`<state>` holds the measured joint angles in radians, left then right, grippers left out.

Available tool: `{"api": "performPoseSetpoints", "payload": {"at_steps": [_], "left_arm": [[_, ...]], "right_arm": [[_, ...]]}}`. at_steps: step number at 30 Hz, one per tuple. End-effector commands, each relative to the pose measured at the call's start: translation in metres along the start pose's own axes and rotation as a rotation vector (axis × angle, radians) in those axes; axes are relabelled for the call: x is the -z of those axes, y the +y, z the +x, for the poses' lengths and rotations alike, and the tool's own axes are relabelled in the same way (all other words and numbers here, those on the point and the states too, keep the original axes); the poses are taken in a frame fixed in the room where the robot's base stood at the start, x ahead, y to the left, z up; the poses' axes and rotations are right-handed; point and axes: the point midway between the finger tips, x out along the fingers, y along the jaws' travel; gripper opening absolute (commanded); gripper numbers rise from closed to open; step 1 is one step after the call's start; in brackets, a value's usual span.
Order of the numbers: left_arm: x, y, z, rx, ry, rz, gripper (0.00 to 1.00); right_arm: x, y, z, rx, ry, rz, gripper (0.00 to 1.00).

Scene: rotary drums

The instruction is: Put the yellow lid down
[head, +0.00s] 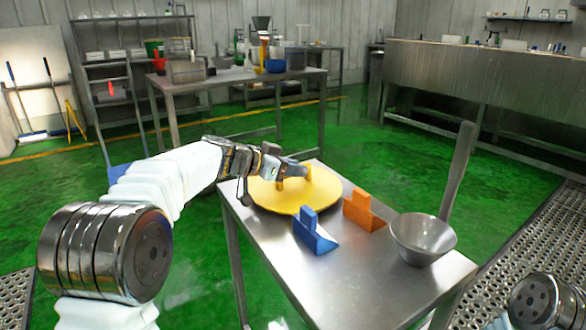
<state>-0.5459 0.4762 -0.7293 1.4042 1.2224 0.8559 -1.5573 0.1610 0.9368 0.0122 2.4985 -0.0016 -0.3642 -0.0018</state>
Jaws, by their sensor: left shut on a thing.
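The yellow lid (311,197) is a round, flat disc at the far left part of the steel table (356,283). My left gripper (293,176) reaches over it from the left and is shut on the lid's handle near its middle. The lid looks level and is over the tabletop, its left edge reaching the table's left edge. I cannot tell whether its underside touches the table. My right gripper is out of view; only a part of my right arm shows at the lower right corner.
A steel scoop (422,240) with an upright handle is at the table's right. The table's front part is clear. Another table (225,79) stands behind.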

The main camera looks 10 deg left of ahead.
Motion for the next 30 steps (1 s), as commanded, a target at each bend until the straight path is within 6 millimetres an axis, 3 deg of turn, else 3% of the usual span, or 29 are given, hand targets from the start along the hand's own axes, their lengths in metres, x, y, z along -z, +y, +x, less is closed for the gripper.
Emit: {"api": "performPoseSetpoints", "payload": {"at_steps": [1, 2, 6, 18, 30], "left_arm": [[-0.002, 0.0, 0.001, 0.0, 0.001, 0.0, 0.0], [-0.001, 0.0, 0.001, 0.0, 0.001, 0.0, 0.3], [-0.001, 0.0, 0.0, 0.0, 0.0, 0.0, 0.52], [0.002, -0.001, -0.005, 0.002, 0.001, -0.001, 0.53], [0.001, 0.0, -0.091, 0.001, 0.003, -0.001, 0.53]], "right_arm": [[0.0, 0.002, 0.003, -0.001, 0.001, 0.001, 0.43], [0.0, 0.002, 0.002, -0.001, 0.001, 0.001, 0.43], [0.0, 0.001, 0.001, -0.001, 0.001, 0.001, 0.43], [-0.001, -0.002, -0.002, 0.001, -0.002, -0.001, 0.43], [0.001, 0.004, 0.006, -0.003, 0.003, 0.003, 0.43]]}}
